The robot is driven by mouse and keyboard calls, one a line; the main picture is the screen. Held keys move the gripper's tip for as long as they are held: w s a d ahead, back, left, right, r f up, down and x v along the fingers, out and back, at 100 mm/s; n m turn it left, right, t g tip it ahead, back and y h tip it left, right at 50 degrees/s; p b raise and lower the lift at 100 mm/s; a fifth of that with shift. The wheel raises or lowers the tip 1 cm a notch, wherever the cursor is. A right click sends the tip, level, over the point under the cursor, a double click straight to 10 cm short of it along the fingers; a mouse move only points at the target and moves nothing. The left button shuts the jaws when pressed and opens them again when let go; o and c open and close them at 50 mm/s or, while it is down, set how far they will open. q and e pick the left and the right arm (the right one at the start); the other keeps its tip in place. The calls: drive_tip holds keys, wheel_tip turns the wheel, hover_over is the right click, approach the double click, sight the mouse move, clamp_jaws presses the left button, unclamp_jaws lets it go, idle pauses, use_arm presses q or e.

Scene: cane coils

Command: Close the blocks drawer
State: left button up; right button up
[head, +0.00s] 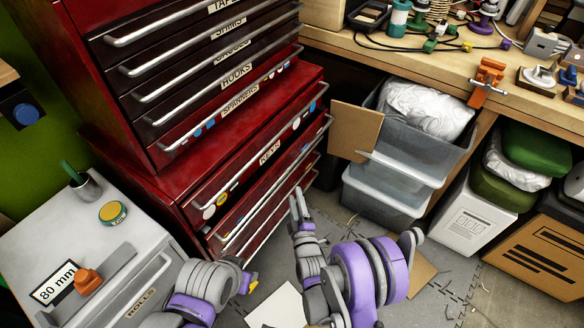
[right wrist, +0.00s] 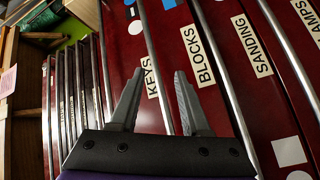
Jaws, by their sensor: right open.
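The blocks drawer (right wrist: 197,53) shows in the right wrist view as a dark red front with a white BLOCKS label, between the KEYS and SANDING fronts. I cannot tell how far it stands out. In the head view its label is not readable among the lower drawers of the red chest (head: 172,180). My right gripper (head: 297,206) is open and empty, close in front of the lower drawers. In the right wrist view its fingers (right wrist: 159,73) point at the KEYS and BLOCKS fronts; contact is not clear. My left gripper (head: 245,276) is low, left of the right one, its jaws unclear.
Clear bins (head: 385,195), a cardboard piece (head: 355,130) and a workbench (head: 440,68) are at right. Flat sheets (head: 275,308) lie on the floor near my arms.

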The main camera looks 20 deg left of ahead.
drive_tip(key=w+a+r+n+t, duration=0.1)
drive_tip(key=w+a+n, duration=0.2)
drive_tip(key=w, duration=0.6)
drive_tip(key=shift+a+r+n+p, duration=0.3)
drive_tip(key=shift+a+p, duration=0.05)
drive_tip(key=shift+a, duration=0.15)
drive_tip(key=shift+c, duration=0.4)
clamp_jaws()
idle(0.7)
